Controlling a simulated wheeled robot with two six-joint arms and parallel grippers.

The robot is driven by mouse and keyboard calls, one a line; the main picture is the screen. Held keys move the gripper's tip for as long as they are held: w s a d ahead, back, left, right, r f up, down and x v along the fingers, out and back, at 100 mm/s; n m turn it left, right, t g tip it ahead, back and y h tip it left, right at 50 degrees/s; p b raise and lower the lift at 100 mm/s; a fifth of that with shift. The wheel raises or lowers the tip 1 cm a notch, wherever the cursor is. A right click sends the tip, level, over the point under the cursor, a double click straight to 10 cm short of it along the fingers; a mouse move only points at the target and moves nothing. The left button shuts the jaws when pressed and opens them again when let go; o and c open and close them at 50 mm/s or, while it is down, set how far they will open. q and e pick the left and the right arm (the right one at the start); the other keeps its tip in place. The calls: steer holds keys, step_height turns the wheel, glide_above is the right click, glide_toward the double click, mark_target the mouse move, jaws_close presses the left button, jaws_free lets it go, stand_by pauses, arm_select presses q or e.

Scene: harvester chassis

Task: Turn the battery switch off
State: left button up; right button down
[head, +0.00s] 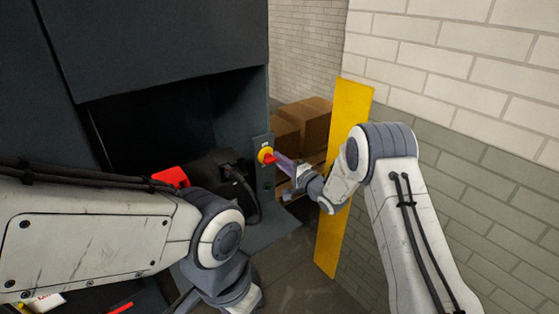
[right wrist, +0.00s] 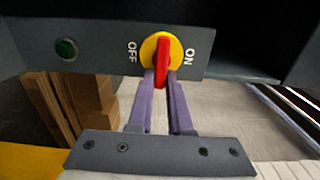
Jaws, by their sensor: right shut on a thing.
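The battery switch (head: 264,152) is on a grey plate on the chassis post. It has a yellow round base (right wrist: 149,47) and a red handle (right wrist: 162,62). In the right wrist view the handle stands upright in the picture, between the OFF label (right wrist: 132,52) and the ON label (right wrist: 189,57). My right gripper (right wrist: 162,78) is shut on the red handle, with one purple finger on each side. It also shows in the head view (head: 279,163). My left arm crosses the lower left of the head view, and its gripper is out of view.
A green button (right wrist: 66,48) is on the same plate. Cardboard boxes (head: 304,124) stand behind the post. A yellow panel (head: 345,115) stands right of them, in front of a brick wall (head: 470,70). A red object (head: 171,177) lies in the chassis opening.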

steer(key=shift+s+f, duration=0.1)
steer(key=shift+f, duration=0.05)
steer(key=c, duration=0.8)
jaws_free()
steer(key=shift+c, duration=0.2)
steer(key=b+v, duration=0.2)
steer(key=v, duration=0.8)
steer(key=shift+s+d, duration=0.15)
steer(key=shift+s, duration=0.05)
